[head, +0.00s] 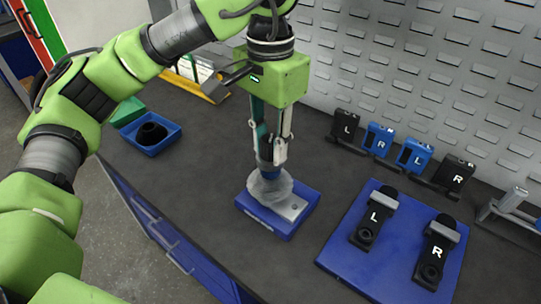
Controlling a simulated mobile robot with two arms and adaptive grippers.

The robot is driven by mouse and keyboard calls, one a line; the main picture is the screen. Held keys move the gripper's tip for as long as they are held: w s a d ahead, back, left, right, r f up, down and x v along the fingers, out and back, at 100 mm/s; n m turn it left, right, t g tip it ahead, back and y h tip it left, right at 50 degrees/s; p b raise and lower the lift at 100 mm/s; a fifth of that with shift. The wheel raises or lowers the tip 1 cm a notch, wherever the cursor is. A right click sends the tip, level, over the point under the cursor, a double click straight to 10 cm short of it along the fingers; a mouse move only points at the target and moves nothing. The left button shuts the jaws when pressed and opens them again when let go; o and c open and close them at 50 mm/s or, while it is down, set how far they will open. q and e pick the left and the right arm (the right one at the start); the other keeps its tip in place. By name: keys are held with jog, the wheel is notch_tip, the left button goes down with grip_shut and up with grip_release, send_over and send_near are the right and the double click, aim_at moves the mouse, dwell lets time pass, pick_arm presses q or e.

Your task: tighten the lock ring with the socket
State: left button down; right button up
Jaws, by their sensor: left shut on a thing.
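My left gripper (271,158) points straight down from the green arm and is shut on a dark and blue socket (269,171). The socket's lower end is at a grey, rounded, ring-like part (268,188) on a small blue base (262,215) with a metal plate. I cannot tell whether the socket is seated on the lock ring, as the contact is small and partly hidden. My right gripper is not in view.
A blue mat (395,265) at the right bears two black crank arms marked L (374,218) and R (437,250). Several L and R holders stand at the perforated back wall. A blue bin (150,146) with a black part stands at the left. Bare bench lies between.

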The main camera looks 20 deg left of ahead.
pick_arm(q)
jog(key=n, duration=0.4)
jog(key=shift+n, duration=2.2)
jog(key=shift+f+b, duration=0.95)
jog(key=c, duration=2.4)
grip_release()
grip_shut()
